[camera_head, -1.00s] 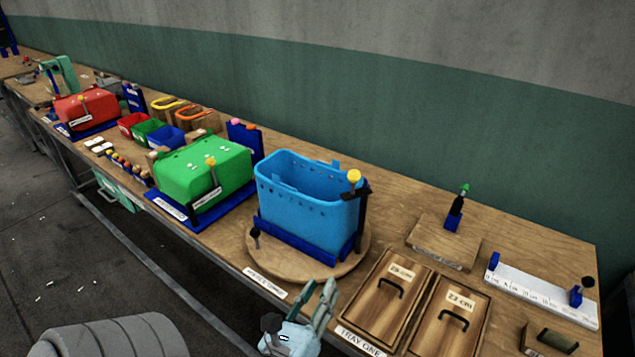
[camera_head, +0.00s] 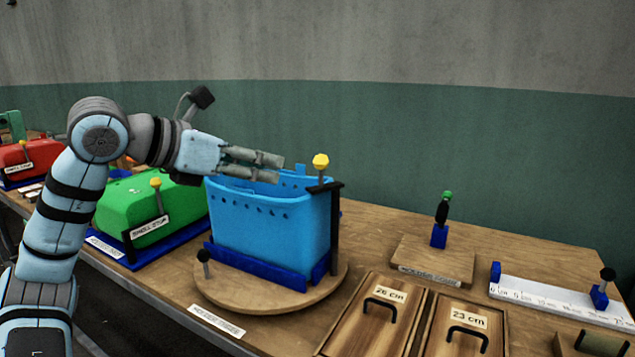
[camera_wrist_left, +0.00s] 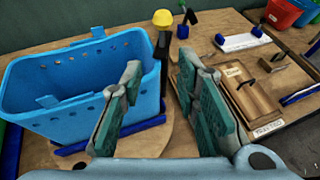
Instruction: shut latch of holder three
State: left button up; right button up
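Holder three is a round wooden base (camera_head: 330,283) with a blue rail, and a label lies at its front edge. A light blue open bin (camera_head: 270,225) stands upright in it. At the bin's right side a black post (camera_head: 335,225) carries a dark crossbar and a yellow knob (camera_head: 320,161). A black-knobbed lever (camera_head: 204,257) stands at the front left. My left gripper (camera_head: 282,160) is open and empty above the bin's rim. In the left wrist view its fingers (camera_wrist_left: 165,100) are spread, with the yellow knob (camera_wrist_left: 163,18) beyond them. My right gripper is out of view.
The wall is behind.

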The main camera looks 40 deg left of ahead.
aim_at(318, 188)
pick_arm(q)
jog(key=p+x, duration=0.1)
jog(key=x, duration=0.8)
jog(key=p+x, duration=0.1)
jog(key=x, duration=0.3)
jog(key=shift+w+d+p, duration=0.2)
jog(key=shift+d+p, duration=0.1)
jog(key=shift+p, duration=0.05)
grip_shut()
